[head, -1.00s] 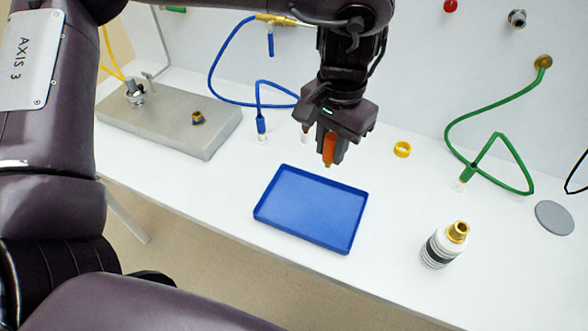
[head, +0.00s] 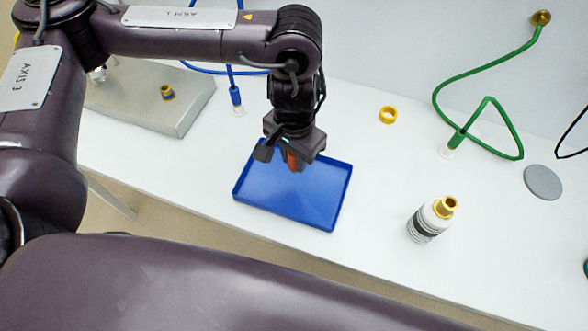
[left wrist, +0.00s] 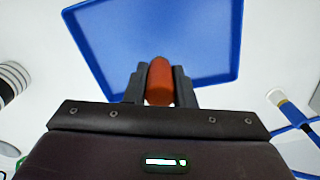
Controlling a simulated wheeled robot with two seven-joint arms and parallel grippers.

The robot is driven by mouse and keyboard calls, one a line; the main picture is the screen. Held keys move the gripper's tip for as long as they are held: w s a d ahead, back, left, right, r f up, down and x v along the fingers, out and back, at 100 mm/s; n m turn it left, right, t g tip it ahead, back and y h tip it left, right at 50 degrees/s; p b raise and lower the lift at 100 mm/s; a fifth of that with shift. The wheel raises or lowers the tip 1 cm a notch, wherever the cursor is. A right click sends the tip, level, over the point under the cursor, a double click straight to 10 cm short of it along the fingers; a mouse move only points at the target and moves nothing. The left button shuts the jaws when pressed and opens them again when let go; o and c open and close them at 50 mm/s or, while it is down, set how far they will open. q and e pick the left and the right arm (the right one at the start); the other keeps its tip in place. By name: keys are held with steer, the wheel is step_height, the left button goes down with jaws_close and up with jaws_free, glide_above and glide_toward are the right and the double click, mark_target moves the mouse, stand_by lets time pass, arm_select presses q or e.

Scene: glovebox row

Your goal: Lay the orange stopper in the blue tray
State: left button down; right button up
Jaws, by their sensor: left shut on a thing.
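The orange stopper (head: 292,161) is held between the fingers of my left gripper (head: 284,160); it also shows in the left wrist view (left wrist: 160,82), gripped between both dark fingers. The blue tray (head: 318,200) lies flat on the white bench, empty where I can see it. The gripper and stopper are over the back part of the tray in the head view, and the stopper appears above its floor. The exact gap is hard to tell. In the left wrist view the tray (left wrist: 210,40) spreads behind the stopper. My right gripper is not seen.
A white bottle with black bands and a brass top (head: 432,220) stands right of the tray. A grey metal block (head: 150,105) is at the back left.

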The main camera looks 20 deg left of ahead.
mark_target(294, 172)
arm_select(q)
steer(key=shift+f, duration=0.9)
step_height(294, 172, down, 3)
steer(key=shift+f+b, duration=0.15)
steer(key=shift+b, duration=0.25)
steer(key=shift+f, duration=0.25)
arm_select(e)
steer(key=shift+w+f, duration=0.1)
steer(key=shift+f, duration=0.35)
arm_select(q)
steer(key=shift+f, duration=0.1)
steer(key=c, duration=1.2)
jaws_free()
step_height(294, 172, up, 12)
steer(key=shift+r+p, duration=0.15)
steer(key=shift+p, duration=0.4)
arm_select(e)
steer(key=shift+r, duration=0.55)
